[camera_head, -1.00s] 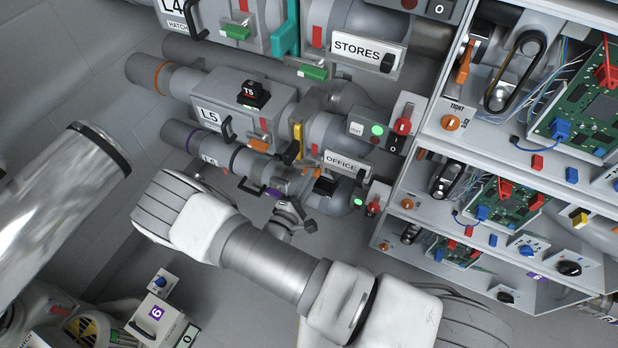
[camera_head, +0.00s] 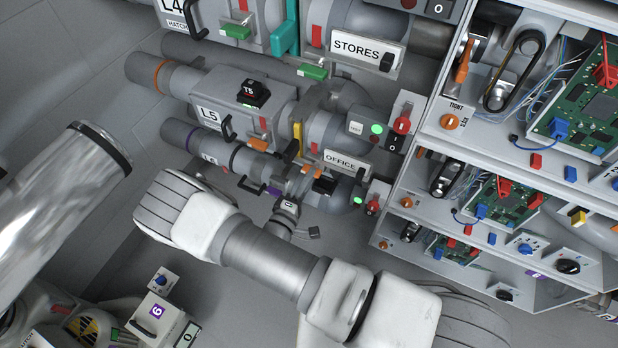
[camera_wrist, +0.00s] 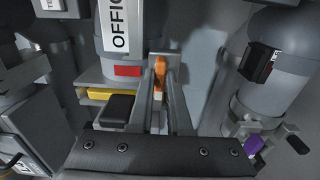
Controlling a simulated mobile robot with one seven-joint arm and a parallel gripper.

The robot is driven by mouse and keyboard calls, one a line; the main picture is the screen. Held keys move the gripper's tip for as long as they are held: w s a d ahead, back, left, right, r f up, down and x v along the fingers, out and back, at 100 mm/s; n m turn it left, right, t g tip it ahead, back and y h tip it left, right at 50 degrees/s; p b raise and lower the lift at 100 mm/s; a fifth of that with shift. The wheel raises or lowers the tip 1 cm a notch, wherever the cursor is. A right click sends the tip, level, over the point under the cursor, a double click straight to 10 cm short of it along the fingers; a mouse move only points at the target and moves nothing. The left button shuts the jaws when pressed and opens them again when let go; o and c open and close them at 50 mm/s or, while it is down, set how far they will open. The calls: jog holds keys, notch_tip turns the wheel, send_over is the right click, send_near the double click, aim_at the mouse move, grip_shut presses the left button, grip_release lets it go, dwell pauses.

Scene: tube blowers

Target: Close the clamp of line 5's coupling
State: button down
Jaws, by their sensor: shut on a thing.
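Line 5's box (camera_head: 240,98), labelled L5, lies on a grey pipe with an orange ring. To its right is line 5's coupling, by the OFFICE label (camera_head: 341,162), with a yellow bar (camera_head: 298,137). In the wrist view the label (camera_wrist: 120,25), a red mark (camera_wrist: 128,70) and the yellow bar (camera_wrist: 104,93) show. My gripper (camera_wrist: 163,72) is shut on the orange clamp lever (camera_wrist: 160,76), whose end shows between its fingers. In the head view my gripper (camera_head: 306,175) is partly hidden among the fittings. I cannot tell whether the clamp is fully closed.
A black block (camera_wrist: 118,108) sits just left of my fingers. Line 6's pipe, with a purple tab (camera_wrist: 254,144), is close on the right. Line 4's box (camera_head: 215,22) is above line 5. Open shelves with circuit boards (camera_head: 590,110) stand at the right.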

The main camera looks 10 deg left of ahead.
jog(key=c, duration=0.9)
grip_release()
jog(key=shift+o, duration=0.2)
jog(key=p+v, duration=0.1)
jog(key=v, duration=1.6)
jog(key=shift+s+p, duration=0.2)
jog(key=shift+p, duration=0.2)
